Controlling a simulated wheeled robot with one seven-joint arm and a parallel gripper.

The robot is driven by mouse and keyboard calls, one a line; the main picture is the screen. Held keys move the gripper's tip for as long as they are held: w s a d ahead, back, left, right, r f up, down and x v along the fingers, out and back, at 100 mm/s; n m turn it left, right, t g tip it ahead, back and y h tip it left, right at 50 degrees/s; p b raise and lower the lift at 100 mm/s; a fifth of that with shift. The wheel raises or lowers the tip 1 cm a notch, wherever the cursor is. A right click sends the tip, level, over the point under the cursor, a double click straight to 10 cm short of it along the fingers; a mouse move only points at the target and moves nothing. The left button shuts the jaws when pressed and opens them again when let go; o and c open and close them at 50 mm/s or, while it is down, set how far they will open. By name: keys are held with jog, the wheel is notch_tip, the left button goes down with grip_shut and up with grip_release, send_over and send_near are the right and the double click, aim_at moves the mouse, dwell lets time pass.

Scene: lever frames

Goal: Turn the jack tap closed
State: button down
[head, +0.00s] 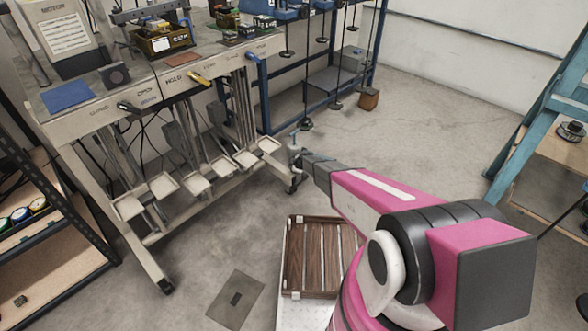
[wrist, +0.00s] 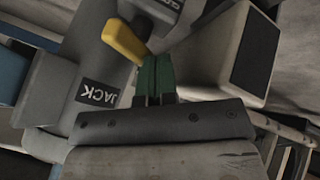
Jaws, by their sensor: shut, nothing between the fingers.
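In the wrist view, a yellow handle (wrist: 125,42) sits on a grey body, just above and left of my fingertips. A dark label reading JACK (wrist: 97,90) lies left of the fingers. My gripper (wrist: 155,62) has green fingertips that are together, with nothing between them. Their tips are close to the handle's lower right end; I cannot tell whether they touch it. I cannot tell whether the jack tap shows there.
In the head view, a bench (head: 60,128) on the left carries a black lever (head: 128,107), a yellow lever (head: 200,79) and a blue lever (head: 253,58). Open floor (head: 430,125) lies between. In the wrist view, a black-faced box (wrist: 248,48) is close at right.

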jog(key=shift+w+a, duration=0.5)
jog(key=shift+w, duration=0.05)
dwell(0.7)
dwell(0.4)
